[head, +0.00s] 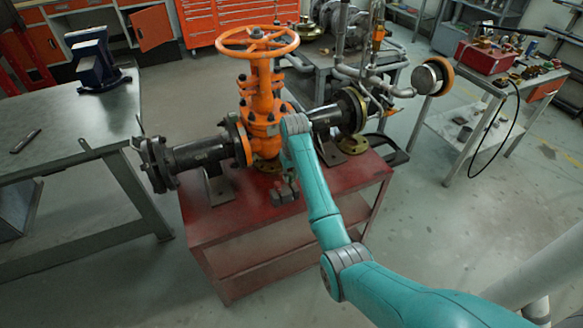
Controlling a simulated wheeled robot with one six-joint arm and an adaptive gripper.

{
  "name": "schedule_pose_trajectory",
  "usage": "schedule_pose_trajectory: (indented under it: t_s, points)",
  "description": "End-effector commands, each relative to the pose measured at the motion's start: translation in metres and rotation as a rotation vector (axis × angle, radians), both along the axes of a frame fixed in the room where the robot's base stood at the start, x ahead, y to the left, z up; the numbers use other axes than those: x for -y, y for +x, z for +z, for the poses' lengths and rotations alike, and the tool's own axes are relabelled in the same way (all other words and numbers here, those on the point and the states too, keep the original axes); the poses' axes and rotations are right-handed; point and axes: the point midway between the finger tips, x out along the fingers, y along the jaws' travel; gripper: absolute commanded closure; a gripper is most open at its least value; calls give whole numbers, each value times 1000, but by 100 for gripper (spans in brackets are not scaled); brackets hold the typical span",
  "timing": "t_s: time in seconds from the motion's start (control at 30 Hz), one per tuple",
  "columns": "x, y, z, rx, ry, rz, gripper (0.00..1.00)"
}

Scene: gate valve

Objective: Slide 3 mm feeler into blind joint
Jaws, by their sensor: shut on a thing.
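The orange gate valve (262,105) stands upright on a red bench, with its handwheel (257,41) on top. A dark pipe (200,154) runs left from it to a bolted end flange joint (156,164). Another dark pipe (325,117) runs right to a second flange joint (352,110). My gripper (283,192) is low in front of the valve body, just above the bench top, apart from the left end joint. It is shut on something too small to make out. I cannot pick out the feeler. My arm hides part of the valve's right side.
The red bench (225,226) has bare room at its front left. A grey table (75,135) with a blue vise (93,62) and a small dark tool (25,141) stands at left. A trolley (440,123) with a red toolbox (488,57) stands at right.

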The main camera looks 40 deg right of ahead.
Motion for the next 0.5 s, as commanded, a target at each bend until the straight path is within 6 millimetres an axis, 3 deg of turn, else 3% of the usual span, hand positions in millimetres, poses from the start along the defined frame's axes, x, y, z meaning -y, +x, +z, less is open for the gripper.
schedule_pose_trajectory:
  t_s: [0.5]
  points:
    - [0,1,32,3,-1,0,100]
